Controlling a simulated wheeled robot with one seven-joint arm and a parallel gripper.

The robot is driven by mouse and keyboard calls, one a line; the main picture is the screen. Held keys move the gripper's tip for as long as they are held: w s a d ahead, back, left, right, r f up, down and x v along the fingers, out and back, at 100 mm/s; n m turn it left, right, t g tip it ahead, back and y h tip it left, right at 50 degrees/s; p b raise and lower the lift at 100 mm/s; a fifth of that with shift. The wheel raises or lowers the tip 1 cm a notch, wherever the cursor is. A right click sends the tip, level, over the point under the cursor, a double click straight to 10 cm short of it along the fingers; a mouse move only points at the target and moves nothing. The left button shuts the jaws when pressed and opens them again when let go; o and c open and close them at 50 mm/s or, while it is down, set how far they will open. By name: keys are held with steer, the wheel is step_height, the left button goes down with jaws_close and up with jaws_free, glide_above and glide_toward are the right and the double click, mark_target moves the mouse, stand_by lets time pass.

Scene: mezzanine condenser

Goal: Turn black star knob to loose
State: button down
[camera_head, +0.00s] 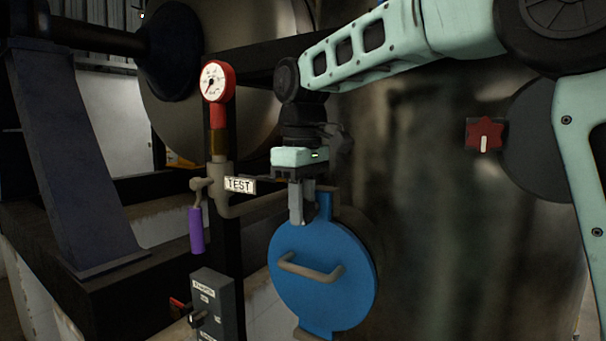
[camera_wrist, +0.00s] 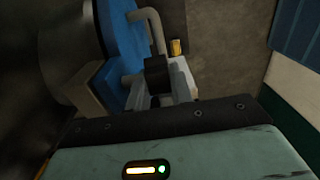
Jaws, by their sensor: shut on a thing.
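My gripper (camera_head: 299,215) points down at the top of a round blue cover (camera_head: 306,262), beside its upright blue tab. In the wrist view, a small black knob (camera_wrist: 157,70) sits at the fingertips of my gripper (camera_wrist: 161,88), which is shut on it. Its star shape cannot be made out there. In the head view the fingers hide the knob. The blue cover also shows in the wrist view (camera_wrist: 118,38), with its bent grey handle beside the knob.
A red star knob (camera_head: 485,134) with a white mark is at the right. A red-rimmed gauge (camera_head: 213,82), a TEST tag (camera_head: 240,185) and a purple-handled valve (camera_head: 196,229) are left of my gripper. A grey switch box (camera_head: 215,305) stands at lower left.

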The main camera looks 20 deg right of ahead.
steer(key=g+h+p, duration=0.1)
steer(key=p, duration=0.1)
steer(key=g+h+p, duration=0.1)
steer(key=p, duration=0.2)
steer(key=shift+w+a+r+g+p, duration=0.1)
steer(key=shift+w+r+g+p, duration=0.05)
steer(key=shift+r+g+p, duration=0.2)
steer(key=shift+w+f+g+h+p, duration=0.1)
steer(key=shift+f+g+h+p, duration=0.4)
steer(key=shift+g+h, duration=0.5)
steer(key=shift+g, duration=0.25)
steer(key=c, duration=1.2)
jaws_free()
steer(key=shift+c, duration=0.2)
